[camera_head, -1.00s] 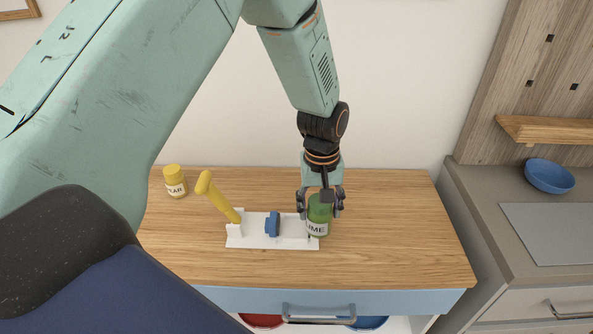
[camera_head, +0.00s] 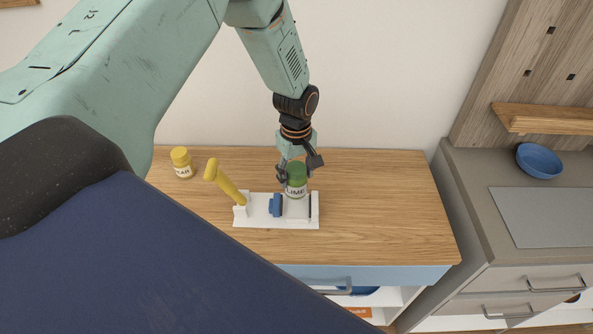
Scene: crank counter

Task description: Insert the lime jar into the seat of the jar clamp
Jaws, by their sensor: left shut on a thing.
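The lime jar (camera_head: 296,188), green-lidded with a white "LIME" label, is upright in my left gripper (camera_head: 298,169), whose fingers are shut on it from either side. The white jar clamp (camera_head: 262,221) lies on the wooden counter, with a yellow crank handle (camera_head: 226,184) on its left and a blue pad (camera_head: 275,205) in its middle. The jar is at the clamp's seat (camera_head: 297,209), right of the blue pad. I cannot tell whether its base touches the seat. My right gripper is not in view.
A yellow jar (camera_head: 182,163) stands at the counter's back left. The wooden counter (camera_head: 385,205) is clear to the right of the clamp. A grey side counter with a blue bowl (camera_head: 540,161) is further right. My own dark blue body hides the lower left.

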